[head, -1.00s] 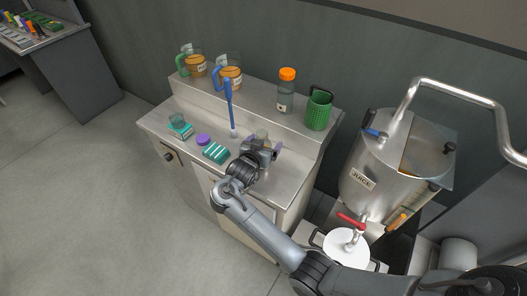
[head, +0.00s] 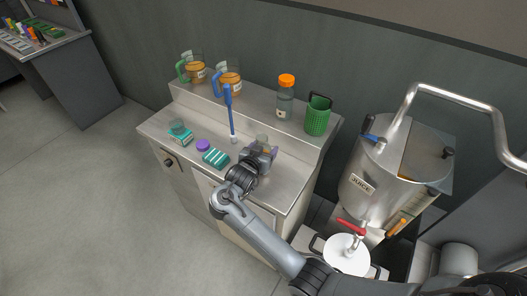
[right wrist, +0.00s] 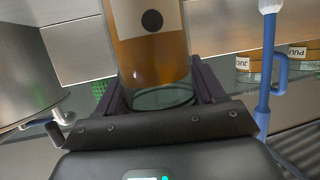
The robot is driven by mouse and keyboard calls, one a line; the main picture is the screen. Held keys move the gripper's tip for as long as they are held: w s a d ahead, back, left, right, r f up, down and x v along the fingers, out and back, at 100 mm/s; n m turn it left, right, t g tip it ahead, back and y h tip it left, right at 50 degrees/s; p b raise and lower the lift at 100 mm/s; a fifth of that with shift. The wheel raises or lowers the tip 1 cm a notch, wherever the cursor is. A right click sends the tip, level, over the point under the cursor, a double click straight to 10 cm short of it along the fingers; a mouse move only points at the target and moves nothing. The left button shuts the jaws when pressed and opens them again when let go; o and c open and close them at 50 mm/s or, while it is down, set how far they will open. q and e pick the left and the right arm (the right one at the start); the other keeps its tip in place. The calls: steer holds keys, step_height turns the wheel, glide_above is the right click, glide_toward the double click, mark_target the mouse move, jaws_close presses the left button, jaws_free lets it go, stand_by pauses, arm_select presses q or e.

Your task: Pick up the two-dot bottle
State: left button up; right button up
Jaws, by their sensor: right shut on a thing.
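My right gripper (head: 262,152) is low over the counter and shut around a small bottle (head: 263,140), whose top shows just above the fingers. In the right wrist view the bottle (right wrist: 150,62) stands between the two dark fingers (right wrist: 160,92). It is clear with amber liquid and a pale label (right wrist: 145,20). One black dot shows on the label; the picture edge cuts off the rest, so I cannot tell the full dot count. I cannot tell whether the bottle's base touches the counter. My left gripper is not in view.
A blue-handled tool (head: 231,115) stands left of the gripper, with a purple cap (head: 203,146) and teal-striped block (head: 215,158) nearby. The back shelf holds two pitchers, an orange-capped bottle (head: 285,100) and a green basket (head: 317,117). A steel juice tank (head: 372,170) stands right.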

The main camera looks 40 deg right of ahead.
mark_target(266, 141)
steer(key=r, duration=0.1)
steer(key=r+p, duration=0.1)
steer(key=r, duration=0.2)
steer(key=shift+s+d+r+p, duration=0.15)
steer(key=shift+s+d+p, duration=0.05)
steer(key=shift+s+p, duration=0.1)
steer(key=s+d+r+p, duration=0.3)
steer(key=s+d+r, duration=0.3)
steer(key=s, duration=0.3)
steer(key=shift+r, duration=0.15)
steer(key=shift+d+r, duration=0.1)
